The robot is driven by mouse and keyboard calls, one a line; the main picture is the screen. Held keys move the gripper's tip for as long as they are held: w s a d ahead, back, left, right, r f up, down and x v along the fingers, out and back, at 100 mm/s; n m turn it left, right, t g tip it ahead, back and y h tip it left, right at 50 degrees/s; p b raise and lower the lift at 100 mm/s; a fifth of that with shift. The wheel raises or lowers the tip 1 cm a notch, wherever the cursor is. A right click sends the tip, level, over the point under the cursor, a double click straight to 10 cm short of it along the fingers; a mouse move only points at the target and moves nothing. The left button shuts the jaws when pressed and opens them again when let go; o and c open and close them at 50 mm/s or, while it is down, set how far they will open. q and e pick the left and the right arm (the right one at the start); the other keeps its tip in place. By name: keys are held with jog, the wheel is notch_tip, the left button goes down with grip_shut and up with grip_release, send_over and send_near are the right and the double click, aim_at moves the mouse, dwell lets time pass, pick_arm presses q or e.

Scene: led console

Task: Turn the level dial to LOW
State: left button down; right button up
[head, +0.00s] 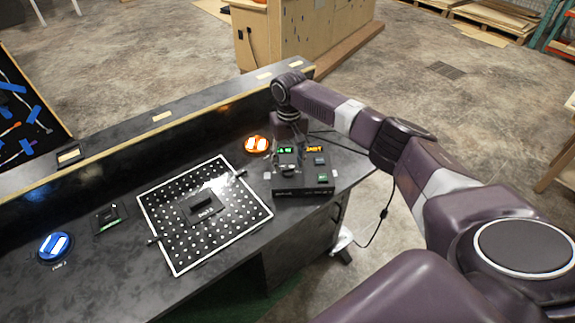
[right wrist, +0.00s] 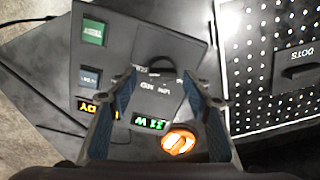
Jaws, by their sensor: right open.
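The dark control box (head: 301,188) stands at the right end of the black bench. In the right wrist view its level dial (right wrist: 153,66) is a dark round knob, with small printed labels beside it that are partly hidden and too small to read surely. My right gripper (right wrist: 158,75) is open, with one blue-grey finger on either side near the dial; I cannot tell whether they touch it. In the head view the right gripper (head: 287,154) is over the box and hides part of it. My left gripper is not in view.
The box has a green button (right wrist: 93,32), a grey button (right wrist: 90,78), a green readout (right wrist: 150,123) and an orange one (right wrist: 97,107). An orange-lit puck (head: 256,144), a white-framed perforated board (head: 168,247) and a blue-lit puck (head: 54,246) lie left of it.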

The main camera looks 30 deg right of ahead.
jog(key=shift+a+f, duration=0.1)
jog(key=shift+f, duration=0.45)
jog(key=shift+a+f, duration=0.1)
jog(key=shift+f, duration=0.3)
jog(key=c, duration=1.1)
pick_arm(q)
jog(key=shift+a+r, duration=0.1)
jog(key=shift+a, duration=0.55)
pick_arm(e)
jog(key=shift+c, duration=0.3)
